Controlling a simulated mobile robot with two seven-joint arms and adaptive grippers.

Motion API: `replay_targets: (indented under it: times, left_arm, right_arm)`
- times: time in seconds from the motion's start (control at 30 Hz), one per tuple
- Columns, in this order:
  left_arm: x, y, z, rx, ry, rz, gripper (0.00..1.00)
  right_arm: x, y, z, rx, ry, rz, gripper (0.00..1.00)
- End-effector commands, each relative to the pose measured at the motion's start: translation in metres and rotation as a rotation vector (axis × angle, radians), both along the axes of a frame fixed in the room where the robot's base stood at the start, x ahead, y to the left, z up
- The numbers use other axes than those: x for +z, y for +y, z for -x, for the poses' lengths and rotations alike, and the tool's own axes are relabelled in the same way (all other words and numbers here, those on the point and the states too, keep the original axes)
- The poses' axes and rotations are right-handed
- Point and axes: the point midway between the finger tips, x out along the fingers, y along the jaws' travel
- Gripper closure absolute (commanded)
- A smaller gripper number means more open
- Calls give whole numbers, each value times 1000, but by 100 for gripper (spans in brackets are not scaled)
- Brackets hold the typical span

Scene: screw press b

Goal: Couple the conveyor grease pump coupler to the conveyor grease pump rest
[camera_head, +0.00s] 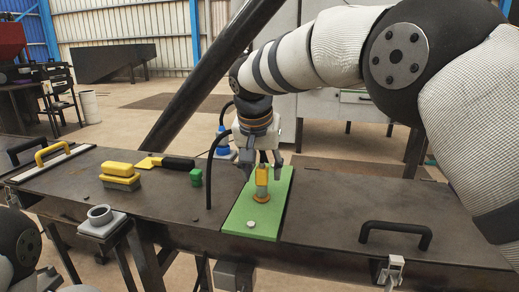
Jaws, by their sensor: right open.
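A small upright piece with a yellow block on top (262,175) and a brass-coloured round base (262,195) stands on the green mat (240,218). I cannot tell for sure which part is the coupler and which is the rest. My right gripper (262,167) points down over this piece, open, with a finger on either side of the yellow block. Whether the fingers touch it is not clear. A thin black hose (209,170) rises from the table left of the mat and curves toward the gripper. Part of my left arm shows at the lower left, but its gripper is out of view.
A small white disc (250,224) lies at the mat's front. A black handle (396,231) stands at the right. A ring (99,214) sits on a front bracket.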

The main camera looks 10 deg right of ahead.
Motion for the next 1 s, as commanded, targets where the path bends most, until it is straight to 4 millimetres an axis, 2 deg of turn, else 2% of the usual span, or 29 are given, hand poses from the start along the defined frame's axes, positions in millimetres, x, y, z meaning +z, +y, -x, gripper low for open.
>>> replay_targets:
  times: [0.1,0.2,0.53,0.73,0.83,0.87,0.9,0.93,1.0]
  left_arm:
    - [0,0,0,0,-1,0,100]
    - [0,0,0,0,-1,0,100]
    - [0,0,0,0,-1,0,100]
    - [0,0,0,0,-1,0,100]
    - [0,0,0,0,-1,0,100]
    - [0,0,0,0,-1,0,100]
    - [0,0,0,0,-1,0,100]
    - [0,0,0,0,-1,0,100]
    - [0,0,0,0,-1,0,100]
  right_arm:
    - [-20,-3,-7,0,2,-1,54]
    - [-29,-5,-12,0,-1,0,54]
    - [-34,-6,-13,0,-1,0,54]
    - [-34,-6,-13,0,-1,0,100]
    - [-34,-6,-13,1,-1,1,100]
    - [-34,-6,-13,1,-1,1,86]
    - [-34,-6,-13,1,-1,1,95]
    - [-34,-6,-13,1,-1,1,100]
    - [-34,-6,-13,1,-1,1,100]
